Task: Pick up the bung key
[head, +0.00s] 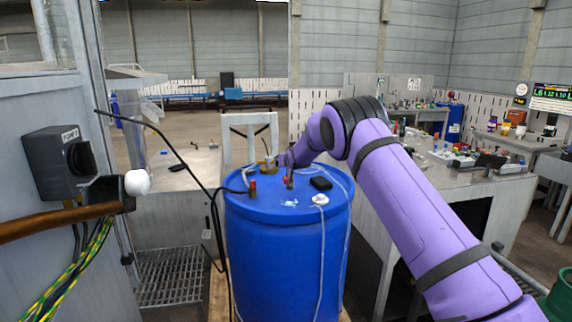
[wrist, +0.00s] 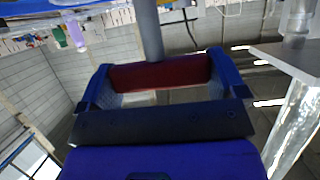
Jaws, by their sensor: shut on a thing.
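In the wrist view my gripper (wrist: 160,84) has its two blue-sided fingers on either side of a dark red handle (wrist: 160,75). A grey round shaft (wrist: 149,30) runs from the handle's middle towards the top of the picture; together they look like the bung key. The gripper is shut on it. In the head view my purple arm reaches over the blue drum (head: 288,255), its end low at the drum's far side. The fingers and key are not clear there. I cannot tell whether the shaft touches the drum.
The drum top holds a small red-topped fitting (head: 252,188), a black box (head: 320,183) and a white round cap (head: 320,199). A black cable (head: 212,190) hangs left of the drum. A cluttered metal bench (head: 425,185) stands at right. A wall-mounted grey box (head: 58,160) is at left.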

